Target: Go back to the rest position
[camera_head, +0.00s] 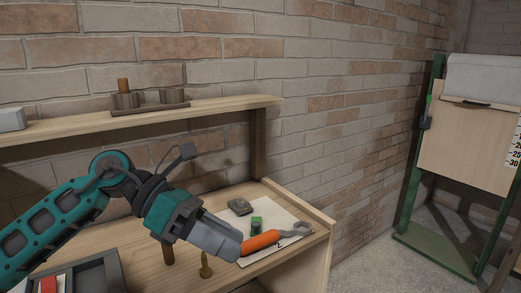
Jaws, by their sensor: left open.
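My left gripper (230,244) hangs over the wooden bench, with its arm coming in from the left. It is open, though the gap between its fingers is hard to see from this angle. Its tip overlaps in the picture the left end of an orange-handled tool (261,242) with a grey head. I cannot tell whether they touch. The tool lies on a white sheet (285,213) at the right end of the bench. My right gripper is not in view.
A small green object (257,223) and a dark greenish block (240,207) lie by the tool. A brass piece (206,267) stands in front of the gripper. A dark tray (94,276) is at lower left. A shelf (218,104) runs above; a green-framed stand (409,185) is at right.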

